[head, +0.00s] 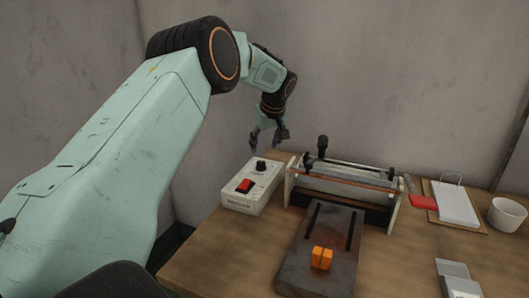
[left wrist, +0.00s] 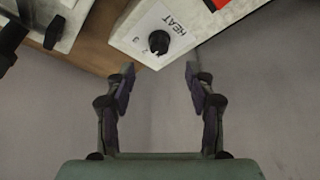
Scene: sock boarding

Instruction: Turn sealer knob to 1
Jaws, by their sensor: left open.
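The sealer control box (head: 237,202) is a white box on the table at the left edge, with a red switch (head: 245,186) and a black knob (head: 261,165). In the left wrist view the black knob (left wrist: 159,41) sits by the word HEAT and small numbers; I cannot tell which number it points to. My left gripper (head: 267,142) is open and empty, above the far end of the box. In the left wrist view its fingertips (left wrist: 160,72) stand apart, with the knob ahead, between their lines and not touched. My right gripper is not in view.
The sealer frame (head: 340,178) with its bar and black handle stands right of the box. A dark metal plate (head: 292,262) bears an orange block (head: 321,258). A red-handled tool (head: 421,201), a white pad (head: 453,204) and a cup (head: 507,214) lie further right. Walls stand close behind.

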